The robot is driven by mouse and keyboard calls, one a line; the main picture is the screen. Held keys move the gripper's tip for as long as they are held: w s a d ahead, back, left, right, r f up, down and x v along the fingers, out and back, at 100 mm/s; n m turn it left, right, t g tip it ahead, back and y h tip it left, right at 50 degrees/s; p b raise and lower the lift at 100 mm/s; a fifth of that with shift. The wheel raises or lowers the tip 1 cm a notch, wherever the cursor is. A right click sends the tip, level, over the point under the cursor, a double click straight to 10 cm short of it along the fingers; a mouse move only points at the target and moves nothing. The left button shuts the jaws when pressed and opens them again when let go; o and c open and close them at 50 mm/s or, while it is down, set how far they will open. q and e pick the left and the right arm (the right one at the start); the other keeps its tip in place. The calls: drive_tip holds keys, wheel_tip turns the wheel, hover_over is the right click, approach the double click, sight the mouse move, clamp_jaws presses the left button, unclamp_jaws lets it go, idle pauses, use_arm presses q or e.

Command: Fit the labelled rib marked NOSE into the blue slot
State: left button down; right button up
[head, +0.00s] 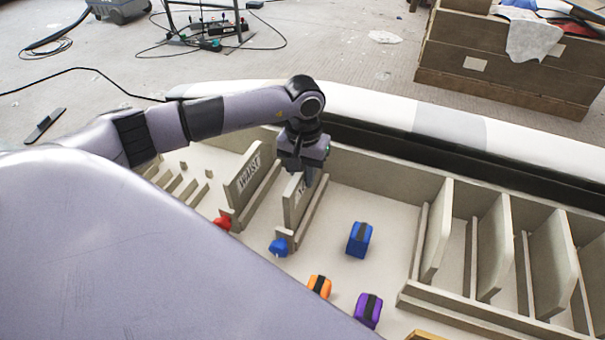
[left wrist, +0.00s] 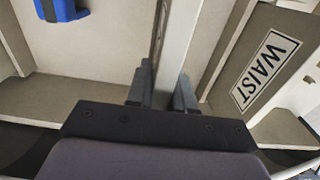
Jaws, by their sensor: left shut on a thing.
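The rib in my left gripper (head: 309,178) is a beige upright panel (head: 291,208); its label is mostly hidden, so I cannot read NOSE on it. It stands between low rails with a blue marker (head: 278,247) at their near end, the blue slot. In the left wrist view the fingers (left wrist: 163,92) are shut on the rib's edge (left wrist: 178,45). I cannot tell whether the rib is fully seated. The rib labelled WAIST (head: 247,180) stands to its left by a red marker (head: 222,223); it also shows in the left wrist view (left wrist: 265,68). My right gripper is out of view.
A blue block with a dark band (head: 359,240), an orange one (head: 319,286) and a purple one (head: 368,310) lie on the mould floor to the right. Several beige ribs (head: 494,245) stand in a rack at right. A long mould wall (head: 380,175) runs behind.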

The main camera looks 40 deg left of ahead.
use_arm(q)
drive_tip(key=shift+r+p, duration=0.45)
drive_tip(key=shift+r, duration=0.25)
drive_tip(key=shift+b, duration=0.4)
idle(1.5)
drive_tip(key=shift+f+b, duration=0.4)
drive_tip(key=shift+s+a+f+b, duration=0.1)
drive_tip(key=shift+f+b, duration=1.6)
drive_tip(key=shift+f, duration=0.15)
drive_tip(key=c, duration=0.9)
unclamp_jaws()
